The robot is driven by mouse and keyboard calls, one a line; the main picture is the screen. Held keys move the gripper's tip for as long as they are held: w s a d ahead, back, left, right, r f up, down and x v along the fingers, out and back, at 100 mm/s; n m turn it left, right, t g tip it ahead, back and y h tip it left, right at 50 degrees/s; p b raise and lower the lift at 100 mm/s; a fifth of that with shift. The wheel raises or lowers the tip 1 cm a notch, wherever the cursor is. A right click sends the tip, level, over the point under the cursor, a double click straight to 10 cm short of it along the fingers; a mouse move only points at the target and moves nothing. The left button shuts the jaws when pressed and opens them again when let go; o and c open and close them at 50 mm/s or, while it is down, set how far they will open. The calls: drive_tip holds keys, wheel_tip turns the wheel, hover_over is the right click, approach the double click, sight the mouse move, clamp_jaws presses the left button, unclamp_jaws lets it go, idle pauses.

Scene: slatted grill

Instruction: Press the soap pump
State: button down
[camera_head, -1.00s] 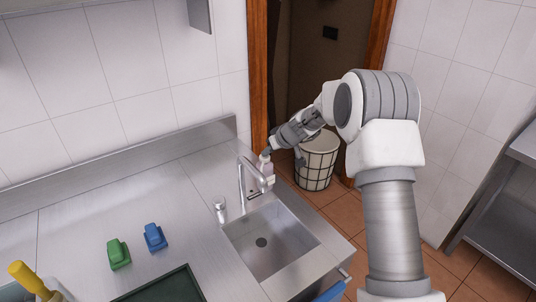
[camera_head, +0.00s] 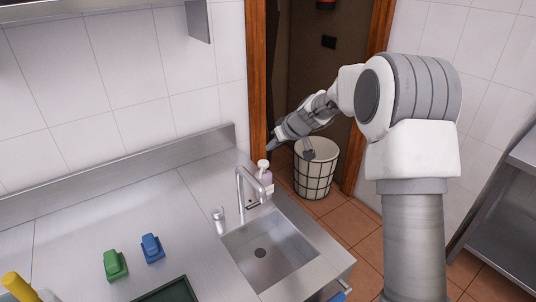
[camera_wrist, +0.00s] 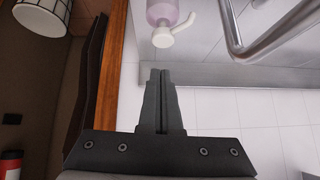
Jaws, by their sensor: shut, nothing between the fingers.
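The soap pump (camera_head: 264,174) stands on the steel counter behind the sink, close to the tap. It has a white head and a pale pinkish bottle. In the wrist view the soap pump (camera_wrist: 168,20) shows upside down at the top, its white spout pointing right. My gripper (camera_head: 270,149) is a little above and behind the pump head, apart from it. In the wrist view my gripper (camera_wrist: 160,72) is shut and empty, its fingertips pointing toward the pump with a gap between.
The curved tap (camera_head: 240,187) stands just left of the pump, beside the sink (camera_head: 265,250). A smaller metal fitting (camera_head: 219,220) is nearby. Green (camera_head: 115,265) and blue (camera_head: 152,248) objects lie on the left counter. A white bin (camera_head: 315,170) stands on the floor behind.

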drive_tip(key=v, duration=0.5)
drive_tip(key=shift+s+d+r+b, duration=0.2)
drive_tip(key=shift+r+b, duration=0.05)
drive_tip(key=shift+b, duration=0.15)
